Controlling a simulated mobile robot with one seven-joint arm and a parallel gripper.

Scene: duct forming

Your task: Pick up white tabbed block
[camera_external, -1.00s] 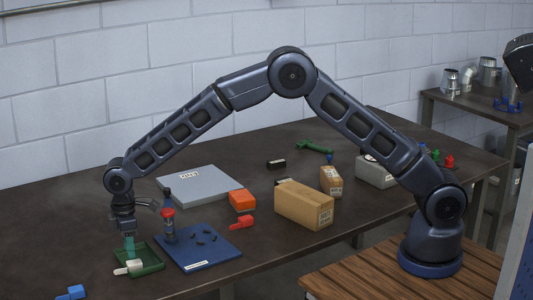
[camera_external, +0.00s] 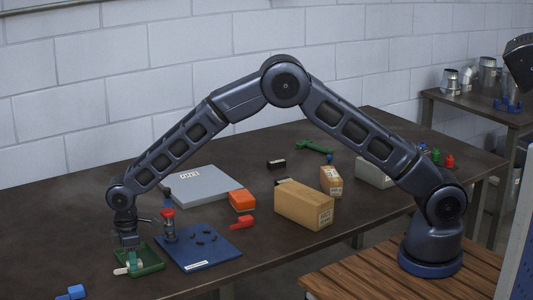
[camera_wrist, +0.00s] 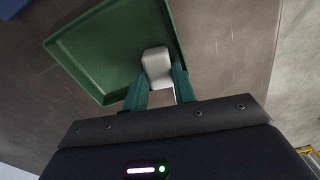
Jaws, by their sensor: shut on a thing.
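The white tabbed block (camera_wrist: 157,66) is between my gripper's green fingertips (camera_wrist: 160,88) in the wrist view, at the edge of a green tray (camera_wrist: 100,50). In the external view my gripper (camera_external: 132,262) is low at the green tray (camera_external: 152,262), near the left end of the table. The white block (camera_external: 121,270) shows at the tray's front left edge. My gripper is shut on the block. The fingers hide part of it, and I cannot tell whether it still touches the tray.
A blue board (camera_external: 205,250) with small dark pieces and a red-topped tool (camera_external: 168,225) stands just right of the tray. A grey flat box (camera_external: 200,186), an orange block (camera_external: 242,200) and cardboard boxes (camera_external: 303,205) lie farther right. A blue piece (camera_external: 72,293) lies front left.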

